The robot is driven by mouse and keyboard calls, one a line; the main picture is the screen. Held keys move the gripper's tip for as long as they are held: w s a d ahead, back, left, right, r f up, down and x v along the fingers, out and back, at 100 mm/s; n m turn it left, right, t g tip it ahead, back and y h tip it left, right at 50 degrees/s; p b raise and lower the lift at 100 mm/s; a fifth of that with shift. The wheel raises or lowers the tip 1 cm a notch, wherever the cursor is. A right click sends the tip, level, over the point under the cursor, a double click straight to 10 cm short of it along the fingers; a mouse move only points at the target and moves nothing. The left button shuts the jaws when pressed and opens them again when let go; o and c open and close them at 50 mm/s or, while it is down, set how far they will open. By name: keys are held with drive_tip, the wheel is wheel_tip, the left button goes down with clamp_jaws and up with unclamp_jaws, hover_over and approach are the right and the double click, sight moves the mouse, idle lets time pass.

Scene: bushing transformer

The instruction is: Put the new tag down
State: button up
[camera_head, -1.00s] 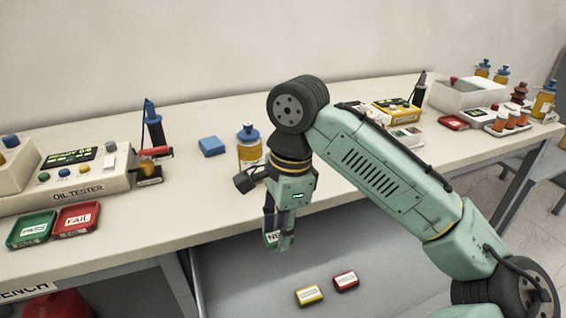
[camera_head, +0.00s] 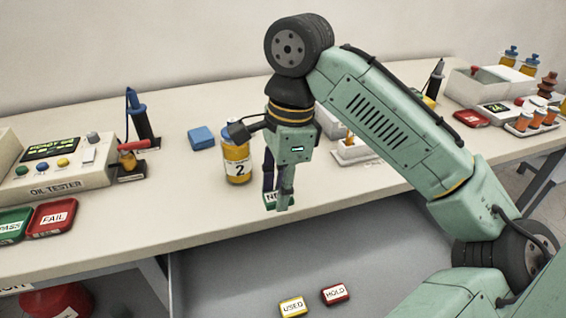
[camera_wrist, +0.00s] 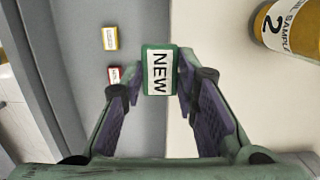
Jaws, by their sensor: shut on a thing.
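The new tag (camera_wrist: 158,72) is a green block with a white label reading "NEW". In the wrist view it sits between the tips of my gripper (camera_wrist: 158,88), which is shut on it. In the head view my gripper (camera_head: 278,196) points down at the bench's front edge, with the tag (camera_head: 271,200) at its fingertips, partly hidden. I cannot tell whether the tag touches the bench top. Below and beyond the edge lie a yellow "USED" tag (camera_head: 293,307) and a red "HOLD" tag (camera_head: 335,294).
The oil sample bottle 2 (camera_head: 236,160) stands just left of my gripper; it also shows in the wrist view (camera_wrist: 290,28). A blue block (camera_head: 201,138), the oil tester (camera_head: 60,172) and the red FAIL tray (camera_head: 52,216) are further left. The bench front (camera_head: 170,215) has free room.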

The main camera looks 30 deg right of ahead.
drive_tip(key=w+d, duration=0.2)
drive_tip(key=w, duration=0.1)
drive_tip(key=w+d+f, duration=0.1)
drive_tip(key=w+d, duration=0.2)
drive_tip(key=w, duration=0.1)
drive_tip(key=w+d, duration=0.3)
drive_tip(key=w, duration=0.1)
drive_tip(key=shift+w+d+f, duration=0.15)
drive_tip(key=shift+w+d, duration=0.05)
drive_tip(key=shift+d, duration=0.05)
wheel_tip(320, 180, down, 4)
drive_tip(key=b, duration=0.3)
drive_tip(key=shift+w+b, duration=0.1)
drive_tip(key=shift+b, duration=0.3)
drive_tip(key=shift+r, duration=0.2)
drive_tip(key=shift+f, duration=0.1)
drive_tip(key=o, duration=0.8)
drive_tip(key=shift+f, duration=0.1)
drive_tip(key=shift+o, duration=0.2)
wheel_tip(320, 180, up, 12)
drive_tip(key=d, duration=0.1)
drive_tip(key=shift+s+d+p, duration=0.2)
drive_tip(key=shift+d+p, duration=0.05)
drive_tip(key=shift+p, duration=0.15)
